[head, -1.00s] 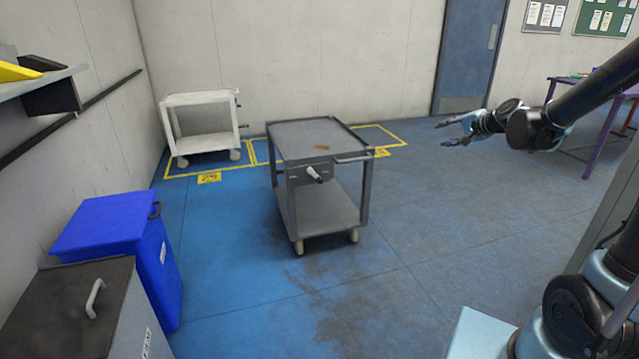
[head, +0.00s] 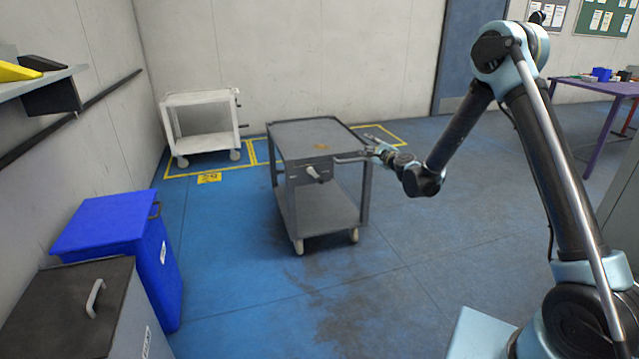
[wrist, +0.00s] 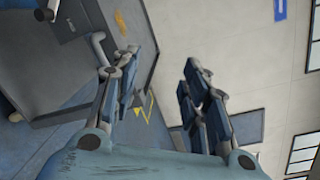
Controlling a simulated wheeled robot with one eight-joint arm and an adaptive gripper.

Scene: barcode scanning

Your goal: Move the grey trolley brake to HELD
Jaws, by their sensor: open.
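The grey trolley (head: 310,140) stands in the middle of the floor in the head view. Its brake lever (head: 314,174) has a pale grip and sits on a plate on the near side, below the top tray, slanting down to the right. Its setting marks are too small to read. The trolley also fills the upper left of the wrist view (wrist: 75,65), turned on its side. My gripper (wrist: 160,64) is open and empty. In the head view it is by the trolley's right edge, close to the push handle (head: 350,159), right of the lever. Contact cannot be told.
A white trolley (head: 202,122) stands in a yellow floor marking by the back wall. A blue bin (head: 115,235) and a dark-lidded grey bin (head: 75,300) are at the left. A purple table (head: 590,140) is at the right. The floor before the grey trolley is clear.

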